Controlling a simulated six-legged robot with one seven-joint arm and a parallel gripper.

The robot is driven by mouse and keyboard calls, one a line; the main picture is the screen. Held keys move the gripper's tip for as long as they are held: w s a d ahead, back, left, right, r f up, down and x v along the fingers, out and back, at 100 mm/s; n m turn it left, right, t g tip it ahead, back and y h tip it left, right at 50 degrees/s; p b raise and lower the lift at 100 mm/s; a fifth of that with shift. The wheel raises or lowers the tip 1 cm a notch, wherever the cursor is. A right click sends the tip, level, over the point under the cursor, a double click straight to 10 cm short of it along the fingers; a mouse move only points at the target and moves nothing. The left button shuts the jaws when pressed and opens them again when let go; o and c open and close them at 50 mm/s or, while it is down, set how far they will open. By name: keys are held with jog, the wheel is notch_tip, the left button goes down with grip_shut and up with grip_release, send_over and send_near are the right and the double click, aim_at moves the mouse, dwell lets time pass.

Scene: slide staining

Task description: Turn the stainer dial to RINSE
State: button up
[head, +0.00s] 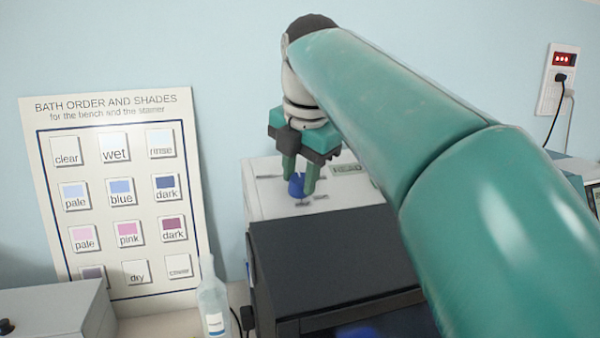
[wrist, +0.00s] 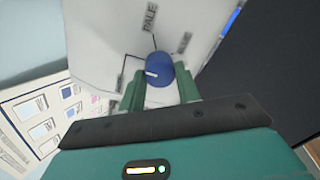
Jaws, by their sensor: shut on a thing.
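The stainer dial is a blue knob (head: 296,186) on the pale top panel of the stainer (head: 262,207). My gripper (head: 299,182) is shut on the dial from above, one green finger on each side. In the wrist view the dial (wrist: 160,72) sits between the fingertips, and its white pointer mark faces left. A printed PALE label (wrist: 150,18) stands above the dial with a line toward it. Another label (wrist: 183,42) at its upper right is hard to read. A line runs to the left of the dial; no RINSE label is legible.
A dark box-like part (head: 325,250) stands in front of the panel. A chart of baths and shades (head: 188,240) leans on the wall at left. A clear bottle (head: 213,300) stands beside the stainer, and a grey box (head: 55,312) is at lower left.

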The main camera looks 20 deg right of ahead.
jog(key=shift+f+n, duration=0.2)
jog(key=shift+n, duration=0.1)
jog(key=o, duration=1)
jog(key=shift+r, duration=0.1)
jog(key=v, duration=1.4)
